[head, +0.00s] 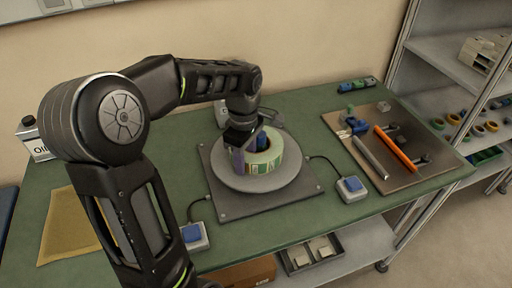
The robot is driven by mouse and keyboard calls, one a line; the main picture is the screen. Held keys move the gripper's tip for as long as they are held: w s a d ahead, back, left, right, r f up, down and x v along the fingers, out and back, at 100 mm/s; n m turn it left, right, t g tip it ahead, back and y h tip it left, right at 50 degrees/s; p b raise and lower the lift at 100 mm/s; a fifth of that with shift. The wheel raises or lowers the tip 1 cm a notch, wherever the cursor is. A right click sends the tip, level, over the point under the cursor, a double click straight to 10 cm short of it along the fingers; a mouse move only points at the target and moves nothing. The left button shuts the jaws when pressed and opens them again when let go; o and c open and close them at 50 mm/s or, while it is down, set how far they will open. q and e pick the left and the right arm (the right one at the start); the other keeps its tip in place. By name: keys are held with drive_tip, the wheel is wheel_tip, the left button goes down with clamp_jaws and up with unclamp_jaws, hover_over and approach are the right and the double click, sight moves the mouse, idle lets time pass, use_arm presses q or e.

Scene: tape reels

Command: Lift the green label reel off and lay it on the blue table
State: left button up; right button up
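The green label reel (264,160), a ring with pale and green patches, sits on a round grey plate (290,180) on a square dark base. A blue piece (262,140) shows at its middle. My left gripper (243,148) is down at the reel's left side. One purplish finger stands against or just beside the outer left wall. The other finger is not clear, so I cannot tell whether it grips. A dark blue surface (6,222) at the far left edge may be the blue table; only a strip shows. My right gripper is out of view.
The green bench (330,217) carries two blue-topped button boxes (352,188) (194,235) with cables. A tool board (385,180) lies right and a tan sheet (70,228) left. Shelves (450,65) stand at right.

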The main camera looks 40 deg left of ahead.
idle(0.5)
use_arm(q)
clamp_jaws()
idle(0.5)
